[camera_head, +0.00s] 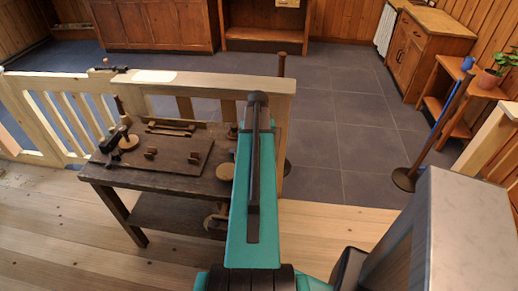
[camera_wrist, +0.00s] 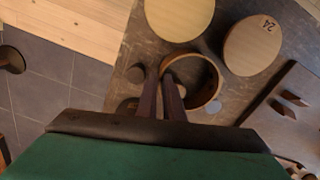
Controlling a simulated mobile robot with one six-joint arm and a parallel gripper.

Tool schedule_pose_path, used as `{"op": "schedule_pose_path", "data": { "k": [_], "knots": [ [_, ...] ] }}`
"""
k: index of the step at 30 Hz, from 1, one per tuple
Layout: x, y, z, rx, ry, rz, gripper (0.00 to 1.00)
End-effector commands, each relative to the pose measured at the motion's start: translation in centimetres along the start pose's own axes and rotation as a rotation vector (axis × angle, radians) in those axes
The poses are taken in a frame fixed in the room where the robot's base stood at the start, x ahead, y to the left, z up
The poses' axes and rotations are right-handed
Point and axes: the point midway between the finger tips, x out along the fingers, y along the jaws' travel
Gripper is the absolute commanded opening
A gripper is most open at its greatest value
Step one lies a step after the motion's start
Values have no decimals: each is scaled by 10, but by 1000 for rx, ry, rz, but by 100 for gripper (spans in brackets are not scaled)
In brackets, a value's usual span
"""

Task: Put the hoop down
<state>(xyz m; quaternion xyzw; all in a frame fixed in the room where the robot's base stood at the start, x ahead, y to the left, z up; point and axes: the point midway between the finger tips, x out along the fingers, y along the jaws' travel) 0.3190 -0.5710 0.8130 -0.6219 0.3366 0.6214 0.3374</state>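The hoop (camera_wrist: 217,82), a brown wooden ring, shows in the wrist view right at the fingertips. My gripper (camera_wrist: 161,78) has its two dark fingers close together, one outside the hoop's left wall and one inside it, so they pinch that wall. The hoop appears over or on the dark worktable top; I cannot tell whether it touches it. In the head view my teal arm reaches over the right end of the dark worktable (camera_head: 112,178), and it hides the fingertips and the hoop.
Two pale round discs lie beyond the hoop, one plain (camera_wrist: 180,15) and one marked 24 (camera_wrist: 252,45). A dark board (camera_head: 172,150) with small pegs lies on the worktable. A pale wooden railing (camera_head: 215,84) runs behind it. A post stand (camera_head: 405,179) is at right.

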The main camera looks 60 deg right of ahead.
Motion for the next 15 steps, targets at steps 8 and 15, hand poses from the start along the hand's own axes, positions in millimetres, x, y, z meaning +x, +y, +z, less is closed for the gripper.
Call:
{"op": "schedule_pose_path", "data": {
  "k": [8,15],
  "knots": [
    [-1,0,0,0,0,0,10],
    [-6,0,0,0,0,0,10]
  ]
}}
